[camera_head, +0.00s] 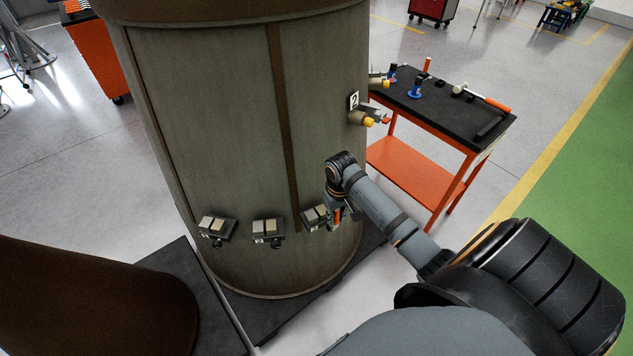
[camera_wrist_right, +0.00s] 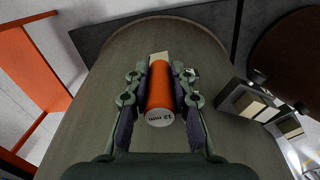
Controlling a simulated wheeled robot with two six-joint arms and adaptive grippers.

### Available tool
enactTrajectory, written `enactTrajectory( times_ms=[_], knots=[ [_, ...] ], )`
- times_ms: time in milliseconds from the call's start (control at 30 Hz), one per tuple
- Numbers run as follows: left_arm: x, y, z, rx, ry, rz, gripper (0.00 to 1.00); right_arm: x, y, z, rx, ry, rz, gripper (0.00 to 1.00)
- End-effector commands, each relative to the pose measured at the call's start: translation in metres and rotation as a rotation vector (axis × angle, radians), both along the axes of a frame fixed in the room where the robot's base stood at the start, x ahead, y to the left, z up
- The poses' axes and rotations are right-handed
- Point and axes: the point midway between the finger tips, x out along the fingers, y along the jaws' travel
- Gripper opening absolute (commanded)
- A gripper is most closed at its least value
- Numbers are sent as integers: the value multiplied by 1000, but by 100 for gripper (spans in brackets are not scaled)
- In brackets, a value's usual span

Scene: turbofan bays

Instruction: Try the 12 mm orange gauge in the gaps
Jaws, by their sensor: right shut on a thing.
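The orange gauge (camera_wrist_right: 160,95) is a short cylinder marked "12 mm" on its end, held between the two fingers of my right gripper (camera_wrist_right: 159,85) in the wrist view. In the head view my right gripper (camera_head: 338,212) is at the rightmost of three gap fixtures (camera_head: 314,217) low on the big brown-grey drum. The gripper partly hides that fixture, and I cannot tell whether the gauge is inside its gap. The middle fixture (camera_head: 268,231) and the left fixture (camera_head: 216,228) each carry two pale blocks. My left gripper does not show.
An orange cart (camera_head: 440,105) with a black top holds a hammer (camera_head: 482,97) and blue-based items, right of the drum (camera_head: 220,120). A bracket marked 2 (camera_head: 353,100) sticks out from the drum. A dark brown cylinder (camera_head: 90,295) stands at lower left.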

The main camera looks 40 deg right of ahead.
Motion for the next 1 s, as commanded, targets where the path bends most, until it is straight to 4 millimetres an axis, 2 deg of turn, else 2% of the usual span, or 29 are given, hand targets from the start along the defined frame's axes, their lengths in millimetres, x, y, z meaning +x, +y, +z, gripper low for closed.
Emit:
enactTrajectory(
  times_ms=[100, 300, 500, 600, 700, 1000],
  knots=[
    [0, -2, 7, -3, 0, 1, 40, 20, 4, 17, 5, -8, -371, 0],
    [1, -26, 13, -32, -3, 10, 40, 49, 13, 44, 13, -14, -1028, 0],
    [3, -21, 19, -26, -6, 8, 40, 72, 23, 68, 15, -13, -1571, 0],
    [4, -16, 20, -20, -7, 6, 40, 78, 25, 75, 14, -13, -1730, 0],
    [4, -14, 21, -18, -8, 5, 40, 81, 27, 78, 13, -14, -1811, 0],
    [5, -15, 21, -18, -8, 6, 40, 81, 27, 78, 13, -14, -1831, 0]
  ],
)
